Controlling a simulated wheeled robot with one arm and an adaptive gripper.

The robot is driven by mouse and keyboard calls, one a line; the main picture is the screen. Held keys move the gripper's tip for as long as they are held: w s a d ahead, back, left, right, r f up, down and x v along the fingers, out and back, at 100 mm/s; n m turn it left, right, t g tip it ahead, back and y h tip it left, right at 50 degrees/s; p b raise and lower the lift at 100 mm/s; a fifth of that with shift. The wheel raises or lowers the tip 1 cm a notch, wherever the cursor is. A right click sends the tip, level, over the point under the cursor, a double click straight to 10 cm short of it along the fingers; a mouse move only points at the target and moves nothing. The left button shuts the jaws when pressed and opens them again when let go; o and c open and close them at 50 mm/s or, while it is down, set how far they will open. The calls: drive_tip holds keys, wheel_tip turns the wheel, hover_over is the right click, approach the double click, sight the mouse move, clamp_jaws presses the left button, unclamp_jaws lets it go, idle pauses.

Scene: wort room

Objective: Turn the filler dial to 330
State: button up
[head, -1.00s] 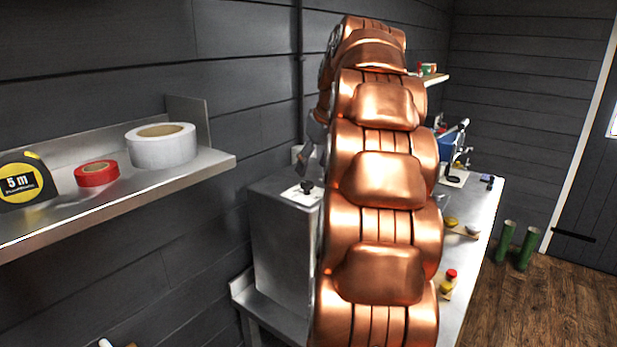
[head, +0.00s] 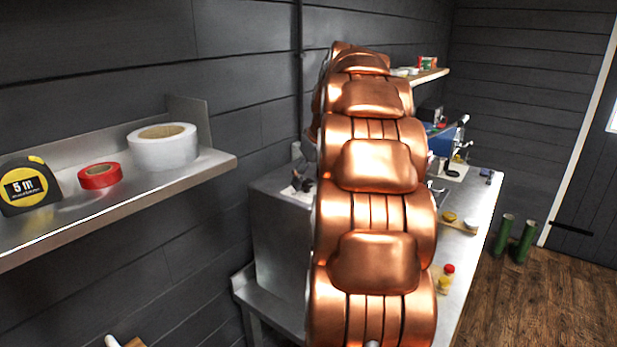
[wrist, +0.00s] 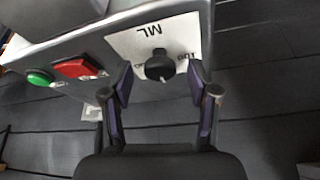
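The filler (head: 278,235) is a steel box against the wall. Its black dial (wrist: 160,65) sits on a white plate marked ML, upside down in the wrist view. A small pale mark shows on the dial's lower edge there. Of the numbers, one near 100 shows at right; others are hidden or too small to read. My gripper (wrist: 161,75) is open, with one finger on each side of the dial and a visible gap on both sides. In the head view my gripper (head: 303,180) is at the filler's top, partly hidden by my copper arm.
Beside the dial are a green button (wrist: 39,77) and a red button (wrist: 78,68). A steel shelf (head: 120,207) at left holds a tape measure (head: 28,186), red tape (head: 99,176) and white tape (head: 163,148). A bench (head: 468,215) with small items lies right of my arm.

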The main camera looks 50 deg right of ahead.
clamp_jaws()
idle(0.3)
drive_tip(key=shift+f+m+b, duration=0.1)
drive_tip(key=shift+m+b, duration=0.2)
drive_tip(key=shift+b, duration=0.05)
drive_tip(key=shift+a+m+h+b, duration=0.1)
drive_tip(key=shift+m+h+b, duration=0.3)
drive_tip(key=shift+m+b, duration=0.2)
drive_tip(key=m+g+h+b, duration=0.1)
drive_tip(key=m+b, duration=0.1)
drive_tip(key=m, duration=0.2)
drive_tip(key=shift+w+a+b, duration=0.1)
drive_tip(key=shift+b, duration=0.25)
drive_tip(key=m+g+b, duration=0.1)
drive_tip(key=m, duration=0.2)
drive_tip(key=m+h+b, duration=0.1)
drive_tip(key=m, duration=0.2)
drive_tip(key=shift+w+a+g+h, duration=0.1)
drive_tip(key=shift+g+h, duration=0.2)
drive_tip(key=shift+g, duration=0.1)
